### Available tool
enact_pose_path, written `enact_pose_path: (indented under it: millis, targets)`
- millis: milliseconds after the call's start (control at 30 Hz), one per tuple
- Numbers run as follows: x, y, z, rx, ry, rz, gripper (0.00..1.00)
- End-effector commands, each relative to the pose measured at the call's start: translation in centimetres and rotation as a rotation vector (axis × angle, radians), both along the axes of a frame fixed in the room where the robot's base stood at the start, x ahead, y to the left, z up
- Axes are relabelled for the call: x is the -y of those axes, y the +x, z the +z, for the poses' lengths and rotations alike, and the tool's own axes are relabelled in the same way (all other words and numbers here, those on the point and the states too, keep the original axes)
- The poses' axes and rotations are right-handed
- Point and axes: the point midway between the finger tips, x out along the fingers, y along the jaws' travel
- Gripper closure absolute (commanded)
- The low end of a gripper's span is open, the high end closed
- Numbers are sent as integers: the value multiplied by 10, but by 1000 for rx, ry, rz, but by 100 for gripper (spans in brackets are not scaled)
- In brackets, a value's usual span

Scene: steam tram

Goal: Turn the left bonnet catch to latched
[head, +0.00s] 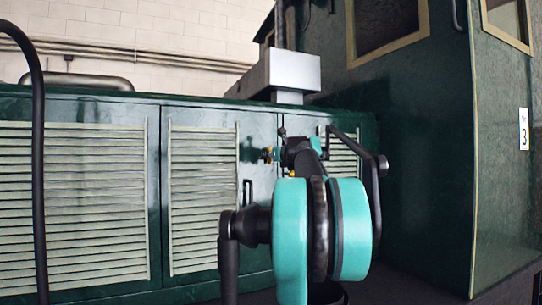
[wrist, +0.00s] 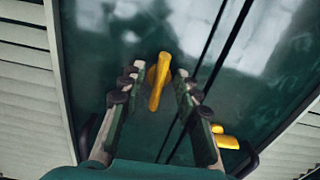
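The left bonnet catch, a yellow lever (wrist: 158,80), sits on the dark green door left of the door seam in the wrist view. It points up and down the picture with a slight tilt. My gripper (wrist: 158,77) has one finger on each side of it, with a visible gap to both, so it is open around the catch. Whether the fingertips reach its depth is hard to tell. In the head view my gripper (head: 268,154) is at the bonnet doors, and a small bit of yellow shows by its tip. My arm hides much of that area.
A second yellow catch (wrist: 226,138) lies right of the seam, close to my right finger. Green doors with pale louvres (head: 203,200) line the bonnet, with a black handle (head: 247,193). The cab wall (head: 415,150) stands close at the right.

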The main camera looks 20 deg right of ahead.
Motion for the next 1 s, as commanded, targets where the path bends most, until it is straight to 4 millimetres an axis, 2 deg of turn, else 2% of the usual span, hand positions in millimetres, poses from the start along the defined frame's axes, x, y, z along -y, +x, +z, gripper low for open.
enact_pose_path:
  millis: [233,500,1000]
  targets:
    - [0,1,0,0,0,0,68]
    - [0,0,0,0,0,0,100]
    - [0,0,0,2,-58,0,100]
